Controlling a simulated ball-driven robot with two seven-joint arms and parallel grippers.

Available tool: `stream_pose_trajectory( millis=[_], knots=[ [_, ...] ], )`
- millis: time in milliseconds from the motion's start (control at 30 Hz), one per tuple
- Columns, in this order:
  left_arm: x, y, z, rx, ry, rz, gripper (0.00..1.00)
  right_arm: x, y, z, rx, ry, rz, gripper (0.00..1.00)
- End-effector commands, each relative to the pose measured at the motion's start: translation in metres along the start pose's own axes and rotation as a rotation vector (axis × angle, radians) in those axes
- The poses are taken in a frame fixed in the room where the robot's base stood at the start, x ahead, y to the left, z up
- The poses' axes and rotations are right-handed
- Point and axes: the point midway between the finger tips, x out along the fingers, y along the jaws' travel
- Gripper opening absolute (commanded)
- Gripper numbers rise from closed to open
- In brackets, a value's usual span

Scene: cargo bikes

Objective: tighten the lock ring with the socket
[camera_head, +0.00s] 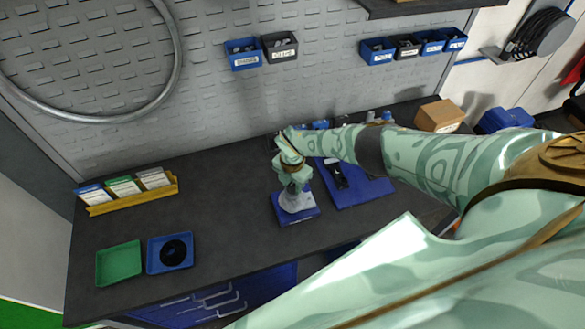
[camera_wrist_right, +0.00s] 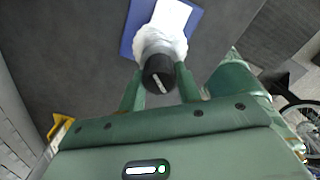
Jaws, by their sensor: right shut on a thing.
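My right gripper (camera_head: 293,179) is over the dark workbench, pointing down. In the right wrist view its two fingers (camera_wrist_right: 158,76) are shut on a black cylindrical piece with a pale slot or mark on its end, which looks like the socket (camera_wrist_right: 157,66). Directly beyond it is a pale grey-white rounded fixture (camera_wrist_right: 163,43), which also shows in the head view (camera_head: 296,201) on a blue base (camera_head: 303,217). The socket lines up with this fixture, but I cannot tell whether they touch. The lock ring cannot be made out. My left gripper is not in view.
A blue tray (camera_head: 153,265) holding a black disc (camera_head: 174,252) and an empty green tray (camera_head: 118,264) stand at the left. A yellow rack (camera_head: 133,196) is behind them. A blue mat (camera_head: 375,194) with a black item (camera_head: 340,180) lies right of the fixture. The middle-left bench is clear.

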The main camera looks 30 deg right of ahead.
Motion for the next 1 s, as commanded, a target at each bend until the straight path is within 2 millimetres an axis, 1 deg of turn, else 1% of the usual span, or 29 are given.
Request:
stream_pose_trajectory(
  millis=[33, 67, 367, 467, 500, 767, 1000],
  knots=[
    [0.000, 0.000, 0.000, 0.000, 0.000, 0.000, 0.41, 0.000, 0.000, 0.000, 0.000, 0.000, 0.000, 0.08],
    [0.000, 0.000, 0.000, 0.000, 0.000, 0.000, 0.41, 0.000, 0.000, 0.000, 0.000, 0.000, 0.000, 0.00],
    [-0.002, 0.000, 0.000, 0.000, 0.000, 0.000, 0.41, 0.001, 0.000, 0.000, 0.021, 0.000, 0.000, 0.00],
    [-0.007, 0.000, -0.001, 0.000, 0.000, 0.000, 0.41, -0.001, 0.000, -0.001, 0.137, 0.000, -0.001, 0.00],
    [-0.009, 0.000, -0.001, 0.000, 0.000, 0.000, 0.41, -0.001, 0.000, -0.001, 0.210, 0.000, -0.001, 0.00],
    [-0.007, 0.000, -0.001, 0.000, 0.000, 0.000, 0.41, 0.001, 0.000, 0.000, 0.194, 0.000, 0.000, 0.00],
    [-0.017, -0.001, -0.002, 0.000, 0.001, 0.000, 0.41, -0.010, 0.000, 0.000, 0.193, 0.000, 0.000, 0.00]
  ],
)
